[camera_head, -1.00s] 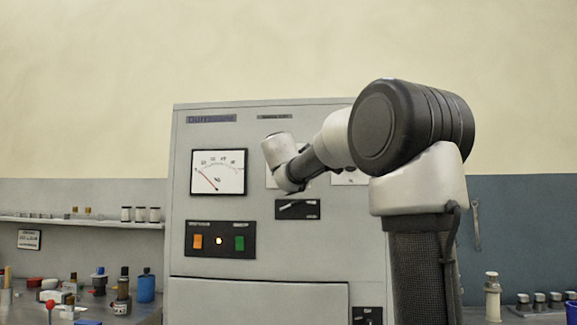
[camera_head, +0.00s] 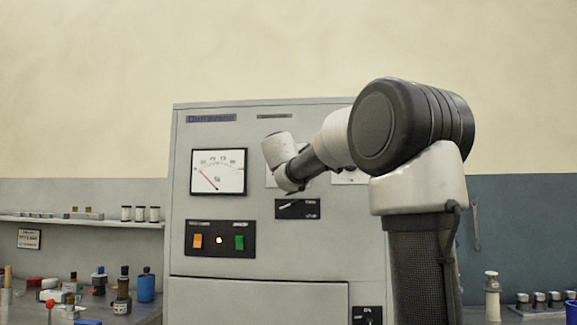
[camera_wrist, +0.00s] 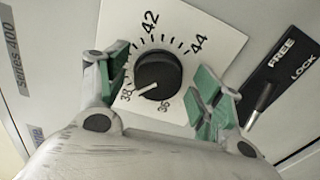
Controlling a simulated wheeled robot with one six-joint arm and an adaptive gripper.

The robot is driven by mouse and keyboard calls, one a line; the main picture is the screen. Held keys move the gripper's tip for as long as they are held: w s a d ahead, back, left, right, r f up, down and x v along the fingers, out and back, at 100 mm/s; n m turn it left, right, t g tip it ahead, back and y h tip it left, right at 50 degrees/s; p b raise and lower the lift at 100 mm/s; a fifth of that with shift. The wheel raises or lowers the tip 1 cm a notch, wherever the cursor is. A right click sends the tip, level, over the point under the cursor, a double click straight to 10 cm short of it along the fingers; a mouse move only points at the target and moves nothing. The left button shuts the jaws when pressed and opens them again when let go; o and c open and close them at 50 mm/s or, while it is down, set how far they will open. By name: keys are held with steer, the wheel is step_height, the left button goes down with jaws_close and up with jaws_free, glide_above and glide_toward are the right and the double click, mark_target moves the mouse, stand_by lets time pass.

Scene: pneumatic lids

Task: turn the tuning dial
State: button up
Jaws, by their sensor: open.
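The tuning dial (camera_wrist: 158,72) is a round black knob on a white square scale plate (camera_wrist: 205,32) marked 36, 38, 42 and 44. Its white pointer line is toward the lower left, between 36 and 38. My gripper (camera_wrist: 163,85) is open in the wrist view, with one green-padded finger to the left of the dial and the other to its right. Gaps show between both fingers and the knob, and I cannot tell the depth. In the head view my arm hides the dial and the gripper.
A lever (camera_wrist: 262,100) on a black FREE/LOCK plate (camera_wrist: 284,68) is close to the right finger. The grey cabinet (camera_head: 260,290) carries a meter (camera_head: 217,172) and a panel with orange and green switches (camera_head: 220,239). Bottles (camera_head: 146,287) stand on the left bench.

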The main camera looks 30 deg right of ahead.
steer(key=v, duration=1.2)
steer(key=s+d+f+m+g+y, duration=0.1)
steer(key=s+d+f+m+g, duration=0.2)
steer(key=f, duration=0.4)
steer(key=s+d+f+m+g+y, duration=0.1)
steer(key=s+f+m+g, duration=0.1)
steer(key=s+f, duration=0.35)
steer(key=s+d+f+m+g+y, duration=0.1)
steer(key=s+d+f+m+g, duration=0.15)
steer(key=f, duration=0.65)
steer(key=s+a+f+m+g+y, duration=0.1)
steer(key=s+a+f+m+y, duration=0.1)
steer(key=s+a+f, duration=0.3)
steer(key=s+a+f+m+g+y, duration=0.2)
steer(key=s+a+f+y, duration=0.3)
steer(key=s+f, duration=0.8)
steer(key=shift+s+f+m, duration=0.25)
steer(key=shift+s+m, duration=0.1)
steer(key=shift+s, duration=0.3)
